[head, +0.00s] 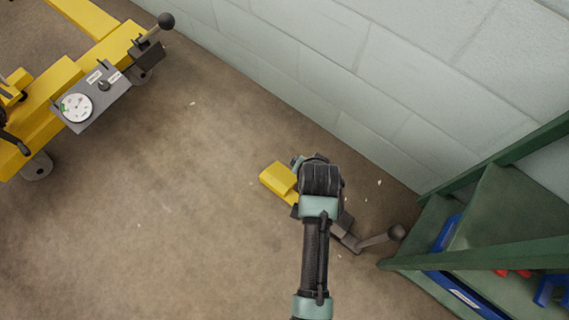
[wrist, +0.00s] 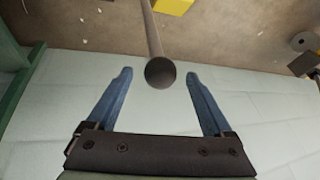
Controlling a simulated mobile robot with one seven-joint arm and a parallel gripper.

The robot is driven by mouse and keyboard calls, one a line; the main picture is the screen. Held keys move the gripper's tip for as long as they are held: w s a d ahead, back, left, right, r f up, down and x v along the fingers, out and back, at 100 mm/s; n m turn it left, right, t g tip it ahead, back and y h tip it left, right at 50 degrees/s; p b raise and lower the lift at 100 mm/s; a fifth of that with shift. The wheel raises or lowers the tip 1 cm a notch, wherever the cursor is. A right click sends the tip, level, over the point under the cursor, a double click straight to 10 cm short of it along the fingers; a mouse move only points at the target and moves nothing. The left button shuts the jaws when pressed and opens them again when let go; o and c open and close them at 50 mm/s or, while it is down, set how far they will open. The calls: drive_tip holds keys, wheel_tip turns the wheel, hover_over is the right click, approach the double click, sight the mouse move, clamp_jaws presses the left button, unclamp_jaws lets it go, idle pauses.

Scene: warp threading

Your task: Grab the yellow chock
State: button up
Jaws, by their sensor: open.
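The yellow chock (head: 278,178) lies on the floor near the wall in the head view. My arm hides its middle. A dark bracket and a bent grey handle with a ball knob (head: 395,232) show on the other side of my arm. My gripper (wrist: 158,74) is open, its two blue fingers apart and empty. In the wrist view the ball knob (wrist: 160,73) appears between the fingertips, its rod running up towards the yellow chock body (wrist: 173,6). I cannot tell how far the knob is from the fingers. The fingers are hidden in the head view.
A green shelf (head: 450,255) with blue and red items stands right of the knob. A pale block wall (head: 370,75) runs behind the chock. A yellow machine (head: 50,105) with a dial is at upper left. The floor (head: 170,240) at left is clear.

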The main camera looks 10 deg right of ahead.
drive_tip(key=b+x, duration=0.1)
drive_tip(key=x, duration=0.1)
drive_tip(key=shift+w+f, duration=0.1)
drive_tip(key=shift+f, duration=0.2)
clamp_jaws()
drive_tip(key=shift+w+r, duration=0.1)
drive_tip(key=shift+r, duration=0.1)
idle(0.3)
